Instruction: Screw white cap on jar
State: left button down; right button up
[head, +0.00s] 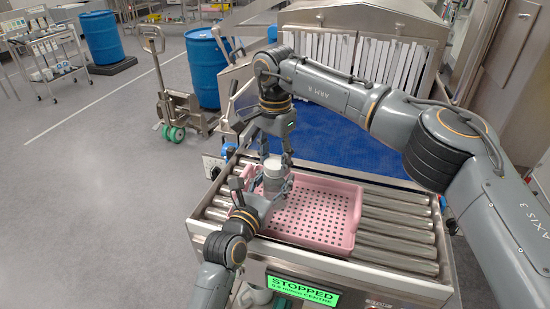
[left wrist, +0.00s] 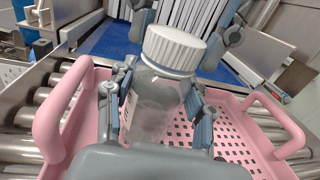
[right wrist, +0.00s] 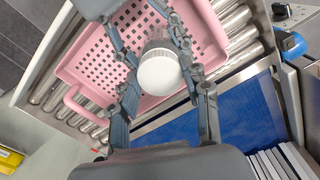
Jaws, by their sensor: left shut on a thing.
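The clear jar (left wrist: 158,105) stands about upright between the fingers of my left gripper (left wrist: 157,125), which is shut on its body over the pink tray. The white ribbed cap (left wrist: 174,47) sits on top of the jar; whether its thread is engaged cannot be told. In the right wrist view the cap (right wrist: 160,72) is seen from above. My right gripper (right wrist: 163,88) is open, its fingers apart on either side of the cap, with visible gaps. In the head view my right gripper (head: 275,155) hangs just above and behind the cap (head: 273,164).
The pink perforated tray (head: 350,222) rests on the conveyor rollers (head: 397,232). Behind are the blue belt (head: 345,150) and the tunnel's strip curtain (head: 350,55). A green-lit STOPPED sign (head: 303,292) is at the front. Blue drums and a pallet jack (head: 175,105) stand to the left.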

jog(key=c, duration=0.4)
jog(key=m, duration=0.5)
jog(key=shift+m, duration=0.4)
jog(key=m, duration=1.8)
jog(key=shift+f+m, duration=0.1)
jog(key=shift+m, duration=0.2)
jog(key=o, duration=1.4)
jog(key=shift+c, duration=0.2)
